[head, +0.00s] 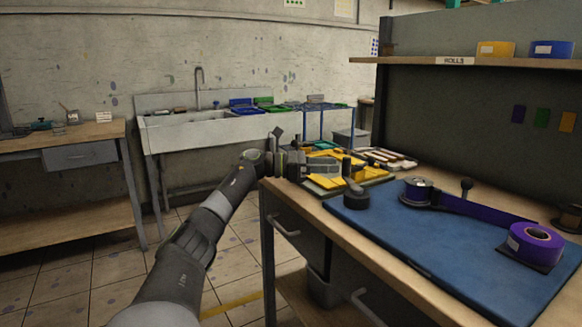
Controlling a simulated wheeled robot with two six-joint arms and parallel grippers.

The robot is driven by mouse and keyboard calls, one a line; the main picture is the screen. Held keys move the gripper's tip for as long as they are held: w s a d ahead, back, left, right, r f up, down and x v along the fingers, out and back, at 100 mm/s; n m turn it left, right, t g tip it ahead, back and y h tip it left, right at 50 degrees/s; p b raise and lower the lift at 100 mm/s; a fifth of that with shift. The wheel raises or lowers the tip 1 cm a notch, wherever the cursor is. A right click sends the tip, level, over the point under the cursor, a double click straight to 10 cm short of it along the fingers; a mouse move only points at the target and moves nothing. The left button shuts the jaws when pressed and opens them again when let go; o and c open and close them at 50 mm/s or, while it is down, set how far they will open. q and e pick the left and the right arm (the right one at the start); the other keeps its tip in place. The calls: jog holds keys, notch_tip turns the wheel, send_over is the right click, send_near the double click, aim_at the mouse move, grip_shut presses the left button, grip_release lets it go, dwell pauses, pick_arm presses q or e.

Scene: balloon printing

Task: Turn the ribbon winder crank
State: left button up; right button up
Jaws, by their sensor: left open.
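The ribbon winder (420,192) sits on a blue mat (400,236) on the workbench at the right. It has a dark round spool body, and a purple ribbon (485,207) runs from it to the right. My left gripper (338,165) is open and empty, above the bench's left end. It is left of the winder and apart from it. My right gripper is out of view.
A dark round piece (356,199) lies on the mat's left corner, close below my left gripper. A purple ribbon roll (535,242) lies at the mat's right. A shelf (470,62) overhangs the bench's back.

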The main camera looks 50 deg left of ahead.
pick_arm(q)
jog(key=v, duration=1.1)
jog(key=shift+s+a+b, duration=0.2)
jog(key=shift+b, duration=0.2)
